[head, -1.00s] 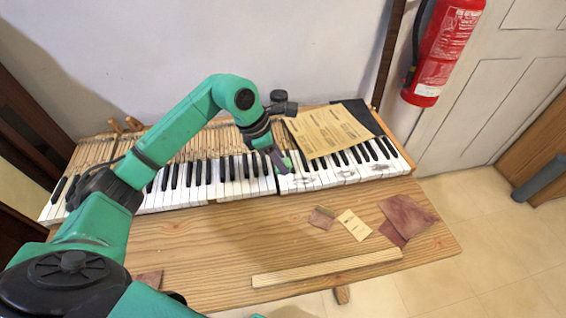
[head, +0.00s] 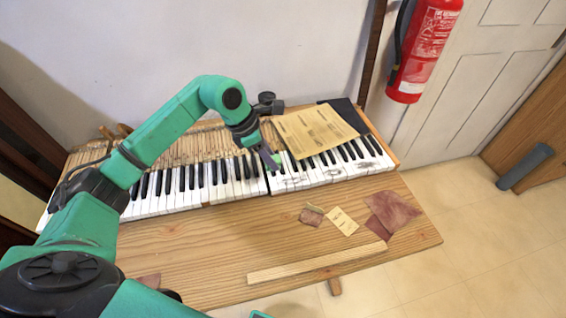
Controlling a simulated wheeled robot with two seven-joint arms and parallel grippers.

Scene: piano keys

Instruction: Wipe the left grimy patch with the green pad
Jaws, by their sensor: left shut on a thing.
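My left gripper (head: 268,160) reaches over the piano keys (head: 190,188) from the left, pointing down and shut. A small green pad (head: 277,158) shows at its fingertips, mostly hidden by the fingers. The left grimy patch (head: 289,181) is a grey smudge on the white keys, just right of and nearer than the fingertips. I cannot tell whether the pad touches the keys. Two more grey smudges lie farther right, a middle one (head: 332,172) and a right one (head: 364,166). My right gripper is out of view.
A tan sheet (head: 315,130) lies over the keyboard's back right. On the wooden bench (head: 215,245) lie reddish sandpaper pieces (head: 390,211), a cream card (head: 342,221) and a long wooden strip (head: 315,264). A fire extinguisher (head: 422,50) hangs at right.

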